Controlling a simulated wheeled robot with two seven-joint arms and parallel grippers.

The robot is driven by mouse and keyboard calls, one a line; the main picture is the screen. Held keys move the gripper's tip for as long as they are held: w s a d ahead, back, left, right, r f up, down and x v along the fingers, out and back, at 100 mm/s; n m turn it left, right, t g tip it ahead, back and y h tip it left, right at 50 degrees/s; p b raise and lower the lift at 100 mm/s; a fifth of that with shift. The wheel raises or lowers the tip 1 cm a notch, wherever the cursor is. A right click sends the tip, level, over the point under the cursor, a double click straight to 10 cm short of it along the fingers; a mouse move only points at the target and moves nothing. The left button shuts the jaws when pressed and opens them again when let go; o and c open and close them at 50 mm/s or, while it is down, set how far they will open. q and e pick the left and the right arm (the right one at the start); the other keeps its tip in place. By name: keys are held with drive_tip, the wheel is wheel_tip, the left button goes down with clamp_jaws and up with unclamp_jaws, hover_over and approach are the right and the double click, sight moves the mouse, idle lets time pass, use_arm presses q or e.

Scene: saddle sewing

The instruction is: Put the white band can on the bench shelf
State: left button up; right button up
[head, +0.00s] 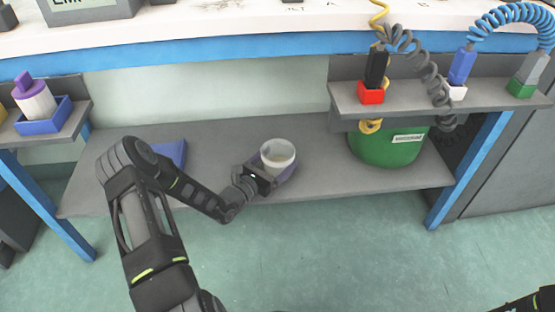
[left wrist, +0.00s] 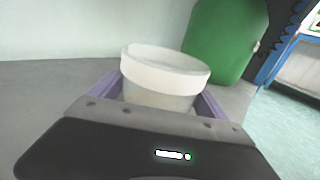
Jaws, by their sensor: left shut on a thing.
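The white band can (head: 278,153) is a pale round can with a wider white band at its rim. It also shows in the left wrist view (left wrist: 165,78). My left gripper (head: 274,174) is shut on it, with a purple finger on each side. The can is over the grey bench shelf (head: 225,137) below the blue-edged worktop. I cannot tell whether its base touches the shelf, as the gripper hides it. My right gripper is not in view; only a dark piece of arm shows at the bottom right corner.
A green bin (head: 388,147) stands on the shelf to the right. A blue item (head: 172,152) lies on the shelf at the left, partly behind my arm. A small upper ledge (head: 420,98) holds tools with coiled hoses. The shelf between can and bin is clear.

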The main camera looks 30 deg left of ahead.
use_arm(q)
drive_tip(key=o, duration=1.3)
drive_tip(key=shift+r, duration=0.15)
drive_tip(key=s+p, duration=0.1)
drive_tip(key=s, duration=0.2)
drive_tip(key=s+a+p, duration=0.1)
drive_tip(key=s, duration=0.3)
drive_tip(key=s+p, duration=0.2)
drive_tip(key=s, duration=0.2)
drive_tip(key=shift+s+a+r, duration=0.1)
drive_tip(key=shift+s+a, duration=0.15)
drive_tip(key=shift+a, duration=0.05)
drive_tip(key=shift+s, duration=0.25)
